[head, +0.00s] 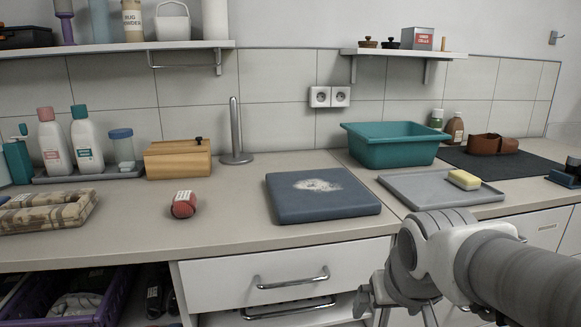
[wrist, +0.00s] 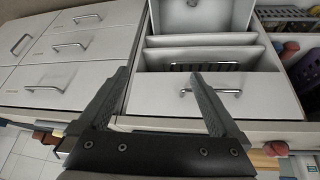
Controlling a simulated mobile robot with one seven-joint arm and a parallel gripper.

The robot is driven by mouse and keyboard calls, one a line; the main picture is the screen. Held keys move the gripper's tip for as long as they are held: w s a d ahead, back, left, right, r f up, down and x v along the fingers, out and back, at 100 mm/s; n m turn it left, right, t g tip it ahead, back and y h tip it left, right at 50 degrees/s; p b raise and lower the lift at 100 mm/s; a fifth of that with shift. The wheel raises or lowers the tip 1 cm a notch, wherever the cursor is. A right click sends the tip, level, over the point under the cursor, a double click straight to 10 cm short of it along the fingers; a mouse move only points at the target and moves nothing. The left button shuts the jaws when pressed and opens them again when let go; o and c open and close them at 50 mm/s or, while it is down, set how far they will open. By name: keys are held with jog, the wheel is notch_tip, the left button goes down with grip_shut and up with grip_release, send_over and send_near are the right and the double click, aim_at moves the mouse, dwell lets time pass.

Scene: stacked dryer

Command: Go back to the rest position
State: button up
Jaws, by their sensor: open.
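My gripper (head: 368,300) is low in front of the counter in the head view, right of a white drawer front (head: 285,270) with a metal handle. My arm reaches in from the right edge. In the wrist view my gripper (wrist: 160,76) has its two dark fingers spread wide with nothing between them. Beyond the fingertips is a white front (wrist: 260,98) with a bar handle (wrist: 213,91). Upright pale panels (wrist: 200,40) stand behind that front. The fingers do not appear to hold the handle.
The counter carries a dark blue slab (head: 325,207), a red ball-like item (head: 184,207), a wooden box (head: 170,163), a teal basin (head: 395,150) and a grey tray (head: 420,193) with a yellow block (head: 464,180). A purple crate (head: 110,300) is below left. The counter's front middle is clear.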

jog(key=s+a+r, duration=0.2)
jog(key=s, duration=0.6)
notch_tip(320, 180, up, 24)
jog(key=p, duration=2.5)
jog(key=shift+s+r+y, duration=0.15)
jog(key=shift+r+y, duration=0.1)
jog(key=shift+y, duration=0.05)
